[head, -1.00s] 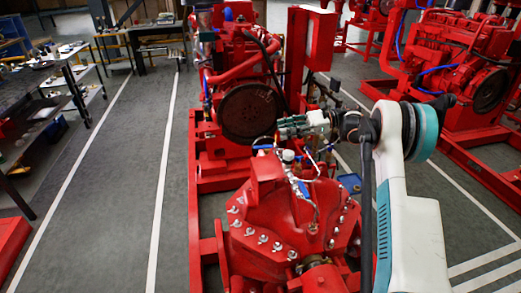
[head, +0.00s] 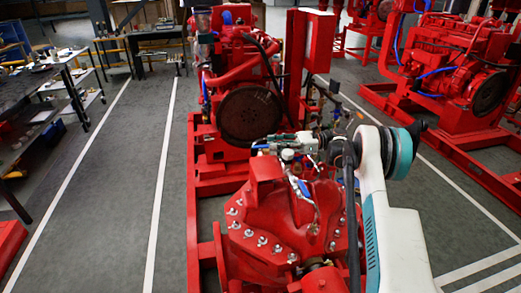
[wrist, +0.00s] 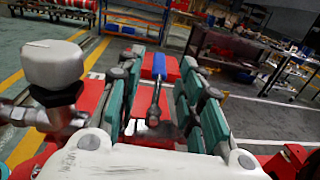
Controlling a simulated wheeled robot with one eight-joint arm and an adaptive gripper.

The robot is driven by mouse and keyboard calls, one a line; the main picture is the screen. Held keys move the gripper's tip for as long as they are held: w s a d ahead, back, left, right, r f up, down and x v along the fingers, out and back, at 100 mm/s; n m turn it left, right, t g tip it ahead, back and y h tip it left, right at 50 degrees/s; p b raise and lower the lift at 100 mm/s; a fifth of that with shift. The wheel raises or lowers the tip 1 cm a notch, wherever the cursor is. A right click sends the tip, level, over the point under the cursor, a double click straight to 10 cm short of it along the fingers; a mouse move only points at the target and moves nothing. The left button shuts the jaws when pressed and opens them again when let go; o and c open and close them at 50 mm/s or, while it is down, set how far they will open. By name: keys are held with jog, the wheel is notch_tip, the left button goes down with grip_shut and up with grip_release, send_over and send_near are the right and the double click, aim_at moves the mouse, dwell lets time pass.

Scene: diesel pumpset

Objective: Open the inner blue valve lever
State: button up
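A blue valve lever (wrist: 160,66) lies between the two teal fingers of my gripper (wrist: 160,72) in the wrist view, pointing away from the camera. The fingers stand apart on both sides of it, with gaps showing. In the head view, my gripper (head: 272,145) is above the red pump casing, and a blue lever end (head: 260,146) shows just beyond its tips. A second blue lever (head: 302,188) sits lower on the casing's piping. The valve body under the gripper is mostly hidden.
A white-capped fitting (wrist: 54,64) stands close to the left of my gripper in the wrist view; it also shows below the gripper in the head view (head: 287,155). The red engine with its dark flywheel (head: 248,114) is behind.

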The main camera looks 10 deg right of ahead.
aim_at(260, 146)
jog(key=a, duration=0.4)
jog(key=a+b, duration=0.1)
jog(key=a, duration=0.1)
jog(key=shift+w, duration=0.25)
grip_shut()
